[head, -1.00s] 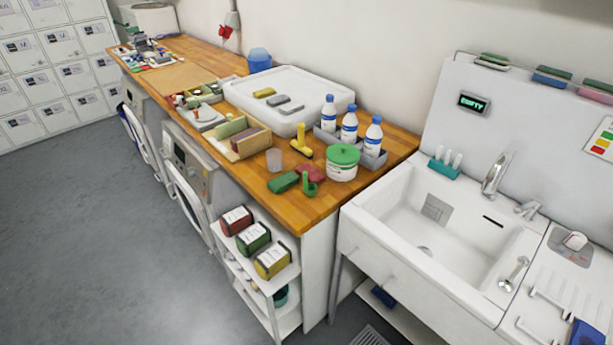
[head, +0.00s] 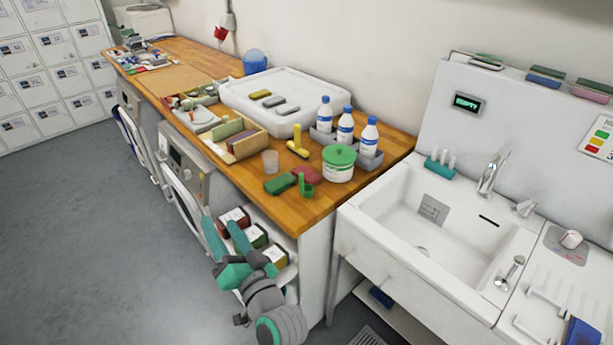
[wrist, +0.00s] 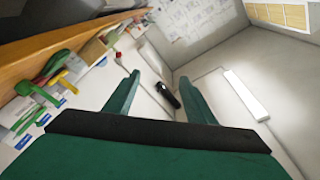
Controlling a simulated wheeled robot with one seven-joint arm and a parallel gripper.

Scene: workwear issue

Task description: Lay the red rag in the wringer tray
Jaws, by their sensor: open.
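A dark red flat piece (head: 306,175), which looks like the red rag, lies on the wooden counter near its front right corner. It sits beside a green piece (head: 280,184) and behind a green scoop (head: 306,188). A large white tray (head: 240,98) with a low rim stands at the back of the counter; I cannot tell whether it is the wringer tray. My gripper (head: 221,223) is open and empty, in front of the counter by the shelf of packages and apart from the red piece. Its two fingers also show apart in the wrist view (wrist: 159,80).
A white tub with a green lid (head: 339,164) and several blue-capped bottles (head: 345,126) stand behind the red piece. A wooden box (head: 236,141) and a clear cup (head: 271,162) stand left of it. The sink (head: 430,225) is to the right. Floor at left is clear.

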